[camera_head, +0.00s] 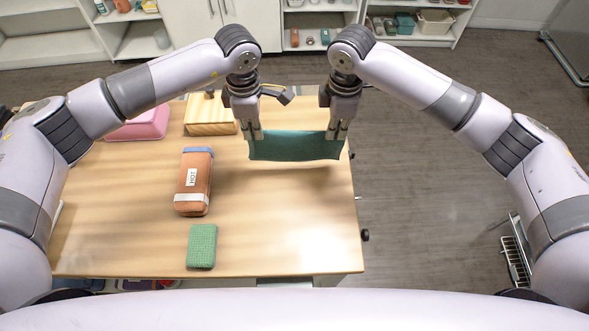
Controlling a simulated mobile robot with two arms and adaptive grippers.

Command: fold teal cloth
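The teal cloth (295,147) hangs stretched between my two grippers, above the right part of the wooden table, with a shadow on the table below it. My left gripper (254,136) is shut on the cloth's upper left corner. My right gripper (337,135) is shut on its upper right corner. The cloth's lower edge hangs free and sags a little; the fingertips are partly small and hard to make out.
The table's front right is clear. White shelves (415,22) stand behind.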

